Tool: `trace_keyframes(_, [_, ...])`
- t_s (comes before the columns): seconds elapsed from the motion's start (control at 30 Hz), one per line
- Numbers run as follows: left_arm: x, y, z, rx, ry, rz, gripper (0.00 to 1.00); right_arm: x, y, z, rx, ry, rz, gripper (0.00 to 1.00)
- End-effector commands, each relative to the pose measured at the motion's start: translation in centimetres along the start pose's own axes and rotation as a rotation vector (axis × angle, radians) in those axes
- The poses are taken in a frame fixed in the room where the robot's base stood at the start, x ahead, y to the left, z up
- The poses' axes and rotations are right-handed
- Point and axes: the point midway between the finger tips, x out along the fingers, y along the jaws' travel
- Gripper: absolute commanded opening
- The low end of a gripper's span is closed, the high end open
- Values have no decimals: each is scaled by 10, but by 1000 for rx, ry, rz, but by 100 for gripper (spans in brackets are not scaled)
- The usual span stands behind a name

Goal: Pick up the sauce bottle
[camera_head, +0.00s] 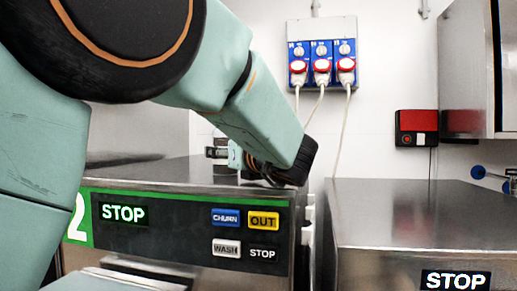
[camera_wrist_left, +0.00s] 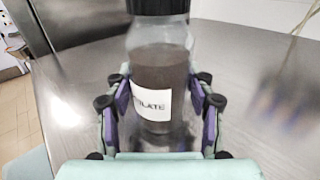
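The sauce bottle (camera_wrist_left: 160,55) stands upright in the left wrist view. It is clear with dark brown contents, a black cap cut off by the top edge, and a white label ending in "LATE". My left gripper (camera_wrist_left: 158,88) has one finger on each side of the bottle, at its lower half. The fingertips meet the bottle's outline on both sides, but I cannot tell whether the pads press on it. In the head view my left gripper (camera_head: 218,153) is low over the left machine's top, partly hidden by my arm. My right gripper is not in view.
The left machine (camera_head: 180,180) has a steel top and a button panel. A second steel machine (camera_head: 420,215) stands to its right, across a narrow gap. Sockets with hanging cables (camera_head: 322,60) and a red-black box (camera_head: 417,128) are on the wall.

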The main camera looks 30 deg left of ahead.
Motion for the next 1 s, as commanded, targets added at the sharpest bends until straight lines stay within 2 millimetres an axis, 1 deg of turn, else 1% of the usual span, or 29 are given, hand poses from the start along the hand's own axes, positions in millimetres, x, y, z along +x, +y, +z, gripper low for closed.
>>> trace_keyframes(0.03, [1, 0, 0, 0, 1, 0, 47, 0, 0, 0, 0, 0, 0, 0])
trace_keyframes(0.3, [2, 0, -1, 1, 3, 1, 24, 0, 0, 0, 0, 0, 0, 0])
trace_keyframes(0.37, [3, 0, 0, 0, 1, 1, 20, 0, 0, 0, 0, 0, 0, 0])
trace_keyframes(0.73, [4, 1, 2, -1, 1, 0, 20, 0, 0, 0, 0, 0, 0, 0])
trace_keyframes(1.0, [12, 2, 17, -4, 0, -1, 20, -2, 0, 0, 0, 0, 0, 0])
